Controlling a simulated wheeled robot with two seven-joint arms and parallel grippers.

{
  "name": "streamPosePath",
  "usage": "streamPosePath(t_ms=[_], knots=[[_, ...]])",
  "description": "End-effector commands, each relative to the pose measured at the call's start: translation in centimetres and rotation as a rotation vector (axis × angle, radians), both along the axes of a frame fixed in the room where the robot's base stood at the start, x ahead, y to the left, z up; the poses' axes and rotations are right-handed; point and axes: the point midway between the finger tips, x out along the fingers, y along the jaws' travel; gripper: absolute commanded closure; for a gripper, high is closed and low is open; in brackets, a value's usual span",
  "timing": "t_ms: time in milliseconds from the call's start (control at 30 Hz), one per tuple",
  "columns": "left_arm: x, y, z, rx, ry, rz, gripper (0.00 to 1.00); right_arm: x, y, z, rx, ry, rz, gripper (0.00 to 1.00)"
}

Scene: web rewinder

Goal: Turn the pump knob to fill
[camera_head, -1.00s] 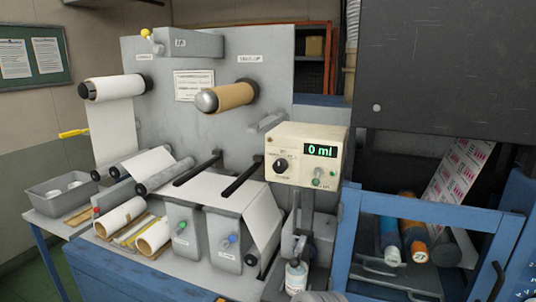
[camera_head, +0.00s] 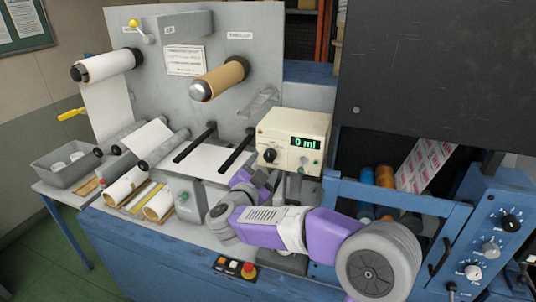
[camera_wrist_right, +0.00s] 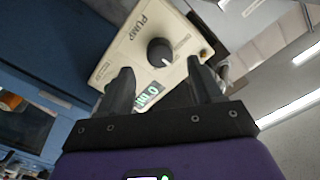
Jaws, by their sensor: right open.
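The cream pump box (camera_head: 294,136) stands on a post in the middle of the head view, with a green "0 ml" display (camera_head: 305,143). Its black round pump knob (camera_head: 269,155) is on the lower left of the front face. My right gripper (camera_head: 265,180) is just below the box, its arm coming from the lower right. In the right wrist view, the knob (camera_wrist_right: 160,51) lies ahead of the open, empty fingers (camera_wrist_right: 160,74), roughly centred between them and apart from them. The knob's setting is too small to read. My left gripper is not in view.
The rewinder's grey panel (camera_head: 190,60) carries a white roll (camera_head: 108,66) and a brown core roll (camera_head: 222,78). Two black bars (camera_head: 236,148) lie left of the box. A blue frame (camera_head: 400,198) and dark cabinet (camera_head: 440,70) stand to the right.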

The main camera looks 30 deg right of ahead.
Motion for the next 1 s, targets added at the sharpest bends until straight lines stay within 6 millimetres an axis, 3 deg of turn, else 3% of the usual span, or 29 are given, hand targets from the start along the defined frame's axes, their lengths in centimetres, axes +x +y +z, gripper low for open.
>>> streamPosePath(t_ms=[300, 667, 1000], knots=[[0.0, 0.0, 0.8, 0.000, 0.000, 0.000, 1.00, 2.9, -3.3, 0.0, 0.000, 0.000, 0.001, 0.35], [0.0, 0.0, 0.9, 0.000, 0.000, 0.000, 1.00, 3.2, -3.7, 0.0, -0.001, 0.000, 0.002, 0.37], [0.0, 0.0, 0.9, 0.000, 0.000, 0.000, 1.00, 3.2, -3.6, 0.0, 0.000, 0.000, 0.002, 0.89]])
